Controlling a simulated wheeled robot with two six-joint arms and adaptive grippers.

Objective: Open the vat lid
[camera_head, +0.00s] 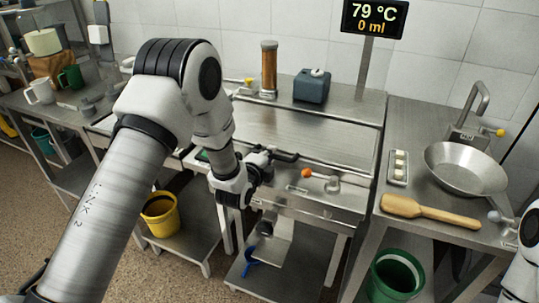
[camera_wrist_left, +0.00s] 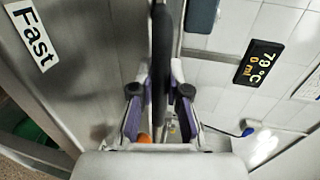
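The vat lid (camera_head: 305,128) is a flat steel sheet lying closed over the counter unit in the middle of the head view. A dark handle bar (camera_head: 283,156) runs along its front edge; a dark bar also runs down between the fingers in the left wrist view (camera_wrist_left: 162,50). My left gripper (camera_head: 262,160) is at the handle's left part. In the wrist view its two fingers (camera_wrist_left: 161,92) stand on either side of the bar, with narrow gaps showing. My right gripper is not in view; only part of my right arm shows at the right edge.
An orange-knobbed lever (camera_head: 307,173) is right of my left gripper. A blue box (camera_head: 312,86) and a brown cylinder (camera_head: 269,68) stand behind the lid. The display (camera_head: 374,18) reads 79 °C, 0 ml. A pan (camera_head: 466,168) and wooden paddle (camera_head: 430,211) lie on the right counter.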

